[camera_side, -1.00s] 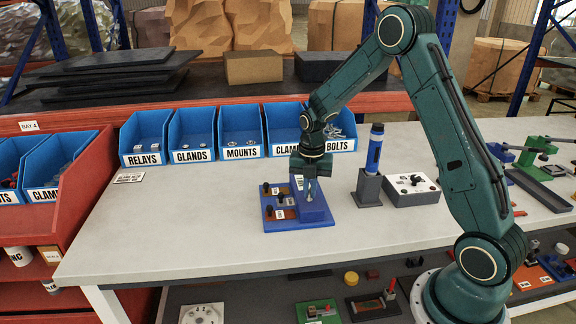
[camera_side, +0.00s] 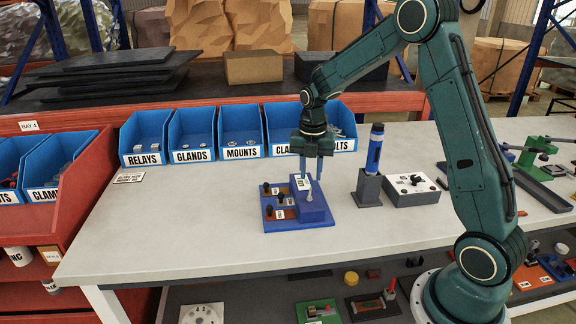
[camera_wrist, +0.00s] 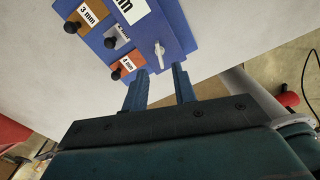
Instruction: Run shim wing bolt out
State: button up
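The wing bolt (camera_wrist: 159,54) is a small pale grey piece with a flat wing, standing in the blue block of the fixture (camera_wrist: 183,36). In the side view the wing bolt (camera_side: 309,194) shows at the block's top, below my fingers. My gripper (camera_side: 314,178) is open and empty, above the blue block and apart from the bolt. In the wrist view my gripper (camera_wrist: 158,78) shows two separated fingers with the bolt beyond their tips. The shims lie beside the block: a brown 3 mm one (camera_wrist: 91,14), a grey one (camera_wrist: 117,36) and a brown 4 mm one (camera_wrist: 127,68), each with a black knob.
A blue marker-like tool (camera_side: 375,150) stands in a dark holder right of the fixture. A grey box with a white dial top (camera_side: 411,188) is beside it. Blue labelled bins (camera_side: 240,133) line the table's back. The table left of the fixture is clear.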

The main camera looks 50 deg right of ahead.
aim_at(310, 191)
notch_tip(310, 191, up, 8)
jog(key=shift+f, duration=0.25)
dwell(0.4)
jog(key=s+a+r+m+t, duration=0.3)
jog(key=s+a+r+m, duration=0.6)
jog(key=s+m, duration=0.2)
jog(key=s+a+m+t, duration=0.2)
jog(key=s+a+m, duration=0.3)
jog(key=s+m, duration=0.7)
jog(key=shift+s+a+t, duration=0.2)
jog(key=shift+s+t, duration=0.1)
jog(key=shift+s, duration=0.45)
